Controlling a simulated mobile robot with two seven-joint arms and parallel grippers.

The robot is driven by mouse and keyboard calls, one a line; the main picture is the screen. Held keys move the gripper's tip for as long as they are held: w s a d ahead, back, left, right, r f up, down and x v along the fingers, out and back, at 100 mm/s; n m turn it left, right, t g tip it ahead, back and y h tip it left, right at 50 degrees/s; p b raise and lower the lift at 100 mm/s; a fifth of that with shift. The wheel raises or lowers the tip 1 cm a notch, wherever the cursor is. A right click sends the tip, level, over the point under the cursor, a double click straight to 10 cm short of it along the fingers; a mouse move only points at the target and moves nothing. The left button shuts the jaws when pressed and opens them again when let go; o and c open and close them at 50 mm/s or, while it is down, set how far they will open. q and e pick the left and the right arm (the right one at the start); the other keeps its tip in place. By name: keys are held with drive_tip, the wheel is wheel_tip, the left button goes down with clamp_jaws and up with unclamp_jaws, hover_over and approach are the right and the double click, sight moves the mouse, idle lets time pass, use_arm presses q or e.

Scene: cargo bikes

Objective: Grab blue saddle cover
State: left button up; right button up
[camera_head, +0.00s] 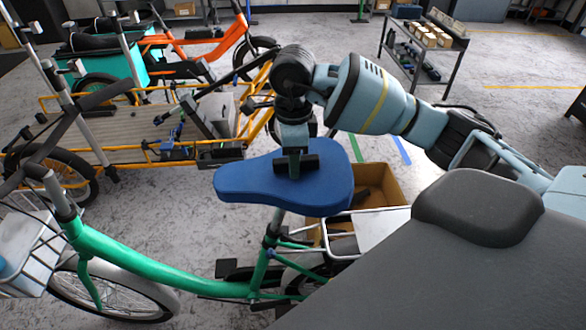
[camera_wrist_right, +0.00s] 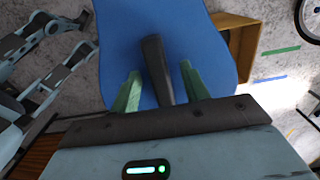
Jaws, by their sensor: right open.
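The blue saddle cover (camera_head: 245,185) sits on the saddle of a green bike (camera_head: 150,265) in the middle of the head view. It fills the upper middle of the right wrist view (camera_wrist_right: 120,30). A dark raised bar (camera_wrist_right: 156,65) lies on top of it. My right gripper (camera_head: 294,172) points down over the cover. In the wrist view its two greenish fingers (camera_wrist_right: 160,80) are apart, one on each side of the bar. I cannot tell whether they touch it. My left gripper is not in view.
A cardboard box (camera_head: 380,185) stands on the floor behind the saddle, beside the bike's rear rack (camera_head: 325,235). A yellow cargo bike (camera_head: 130,150) is at the left, an orange one (camera_head: 195,48) behind it. A shelf cart (camera_head: 425,50) stands at the back right. Open floor lies around it.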

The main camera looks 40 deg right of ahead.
drive_tip(key=shift+f, duration=0.2)
drive_tip(key=shift+c, duration=0.2)
clamp_jaws()
